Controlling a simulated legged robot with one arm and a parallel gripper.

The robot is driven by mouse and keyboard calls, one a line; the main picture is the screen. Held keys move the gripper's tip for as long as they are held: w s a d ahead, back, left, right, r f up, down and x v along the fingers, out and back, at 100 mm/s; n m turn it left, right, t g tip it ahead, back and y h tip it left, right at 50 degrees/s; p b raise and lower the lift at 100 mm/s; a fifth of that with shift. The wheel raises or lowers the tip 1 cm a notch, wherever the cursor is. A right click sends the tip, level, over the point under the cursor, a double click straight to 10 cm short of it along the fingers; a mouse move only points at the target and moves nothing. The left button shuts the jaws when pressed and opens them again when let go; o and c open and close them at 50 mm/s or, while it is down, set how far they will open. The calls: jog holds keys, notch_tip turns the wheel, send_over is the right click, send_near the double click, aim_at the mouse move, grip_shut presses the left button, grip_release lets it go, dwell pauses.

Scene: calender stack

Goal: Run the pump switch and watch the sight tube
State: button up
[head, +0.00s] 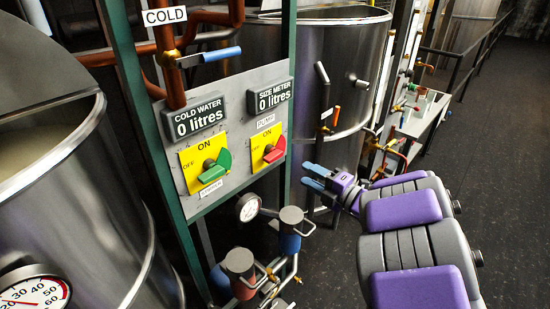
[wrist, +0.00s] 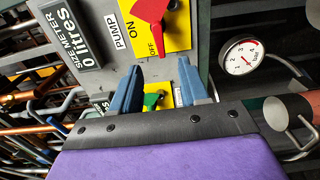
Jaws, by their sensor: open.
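The pump switch (head: 274,149) is a red handle on a yellow plate marked ON and OFF, on the right of the grey panel. In the wrist view its red handle (wrist: 150,10) is at the top, with its narrow end near the word OFF. My gripper (head: 312,177) is open and empty, to the right of and apart from the switch in the head view. Its two blue fingers (wrist: 158,75) point towards the panel in the wrist view. The size meter (head: 270,96) reads 0 litres. I cannot clearly pick out a sight tube.
A green-handled switch (head: 213,167) sits left of the pump switch, below a cold water display (head: 195,118) reading 0 litres. A green post (head: 288,60) stands at the panel's right edge. A round gauge (head: 248,207) and pipework are below. Dark floor (head: 490,150) is open at right.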

aim_at(277, 159)
jog(key=b+x, duration=0.2)
jog(key=x, duration=1.1)
jog(key=shift+w+a, duration=0.15)
jog(key=shift+a, duration=0.05)
jog(key=shift+c, duration=0.2)
jog(key=shift+f, duration=0.1)
grip_shut()
